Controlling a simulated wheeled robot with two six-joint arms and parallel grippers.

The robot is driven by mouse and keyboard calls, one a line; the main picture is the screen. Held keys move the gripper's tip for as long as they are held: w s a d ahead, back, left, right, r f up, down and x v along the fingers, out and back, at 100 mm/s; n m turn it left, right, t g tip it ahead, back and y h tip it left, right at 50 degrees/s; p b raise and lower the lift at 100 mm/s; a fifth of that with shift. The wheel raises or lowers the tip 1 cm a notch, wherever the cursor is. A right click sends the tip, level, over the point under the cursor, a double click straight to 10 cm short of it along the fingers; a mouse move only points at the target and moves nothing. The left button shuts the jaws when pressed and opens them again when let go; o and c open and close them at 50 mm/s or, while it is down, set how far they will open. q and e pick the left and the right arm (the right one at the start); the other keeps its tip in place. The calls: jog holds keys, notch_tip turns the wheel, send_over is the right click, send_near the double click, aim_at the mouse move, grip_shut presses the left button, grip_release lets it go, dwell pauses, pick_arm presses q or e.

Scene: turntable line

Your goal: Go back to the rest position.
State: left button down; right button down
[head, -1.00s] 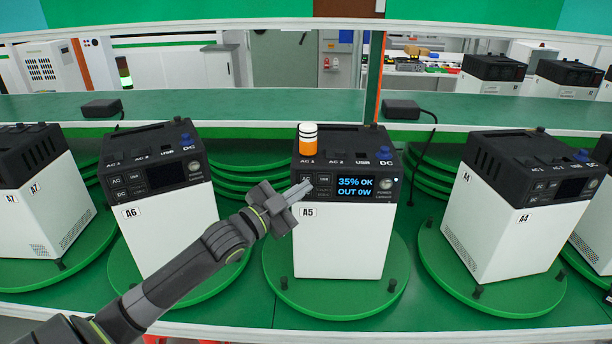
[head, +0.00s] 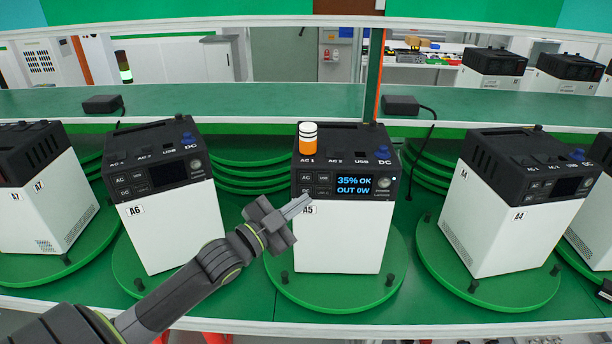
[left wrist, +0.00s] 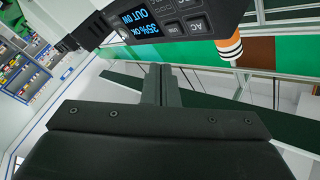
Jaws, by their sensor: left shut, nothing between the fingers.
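My left gripper (head: 302,203) is shut and empty, in front of the upper left front of the power unit A5 (head: 338,240). Its fingertips cover part of the A5 label; I cannot tell whether they touch the case. The left wrist view shows the shut fingers (left wrist: 161,85) close to the unit's panel. The unit's screen (head: 353,185) is lit and reads 35% OK, OUT 0W. An orange and white cylinder (head: 308,138) stands on top of the unit at AC 1; it also shows in the left wrist view (left wrist: 229,47). My right gripper is not in view.
Unit A6 (head: 170,230) stands to the left and unit A4 (head: 500,220) to the right, each on a green turntable. A green shelf (head: 230,103) with black adapters (head: 103,104) runs behind them. A5's turntable (head: 335,295) has low pegs at its rim.

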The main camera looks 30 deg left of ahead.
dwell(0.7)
pick_arm(q)
jog(key=s+f+n+g+y, duration=0.6)
jog(key=s+f+n+g, duration=0.3)
jog(key=s+f, duration=0.8)
jog(key=s+d+f+n+g, duration=0.25)
jog(key=s+f+g, duration=0.4)
jog(key=s, duration=0.45)
notch_tip(320, 180, down, 27)
jog(key=a+g+b, duration=0.1)
jog(key=a+b, duration=0.1)
jog(key=s+d+f+g+b, duration=0.1)
jog(key=s+f, duration=1.3)
jog(key=f, duration=0.2)
jog(key=shift+s+d+f+m, duration=0.2)
jog(key=shift+s+d+m, duration=0.15)
jog(key=shift+s, duration=0.05)
